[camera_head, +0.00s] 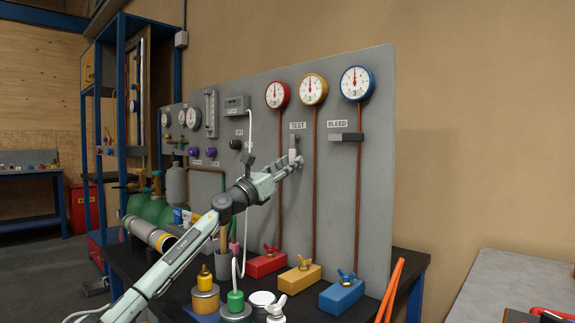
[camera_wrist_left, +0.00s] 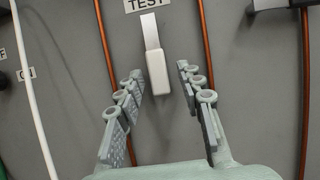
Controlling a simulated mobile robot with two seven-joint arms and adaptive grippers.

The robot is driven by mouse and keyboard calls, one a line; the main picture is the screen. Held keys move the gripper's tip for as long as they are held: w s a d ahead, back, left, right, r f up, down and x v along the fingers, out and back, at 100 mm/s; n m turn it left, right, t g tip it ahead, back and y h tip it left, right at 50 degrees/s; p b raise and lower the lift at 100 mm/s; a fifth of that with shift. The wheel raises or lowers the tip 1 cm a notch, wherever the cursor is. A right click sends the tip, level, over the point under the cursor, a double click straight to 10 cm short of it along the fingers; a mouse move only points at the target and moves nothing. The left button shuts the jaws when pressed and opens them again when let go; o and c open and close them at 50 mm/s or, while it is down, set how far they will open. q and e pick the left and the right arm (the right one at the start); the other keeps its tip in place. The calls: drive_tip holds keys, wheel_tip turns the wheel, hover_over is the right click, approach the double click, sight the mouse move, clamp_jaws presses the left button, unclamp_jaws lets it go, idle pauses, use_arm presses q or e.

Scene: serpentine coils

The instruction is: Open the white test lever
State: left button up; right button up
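The white test lever (camera_head: 293,155) is on the grey panel under the TEST label, pointing down. In the left wrist view the lever (camera_wrist_left: 157,72) hangs from a pale stem, with its lower end between the fingertips. My left gripper (camera_head: 290,167) is at the panel around the lever's lower end. In the left wrist view the gripper (camera_wrist_left: 160,78) is open, with a gap on each side of the lever and neither finger visibly touching it. My right gripper is not in either view.
The bleed lever (camera_head: 347,137) is on the panel to the right, lying horizontal. Copper pipes (camera_head: 315,180) run down from the gauges near the test lever. Red, yellow and blue valve blocks (camera_head: 300,278) stand on the bench below. A white hose (camera_wrist_left: 32,90) hangs to the left.

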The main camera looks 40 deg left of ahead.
use_arm(q)
drive_tip(key=v, duration=1.2)
idle(0.7)
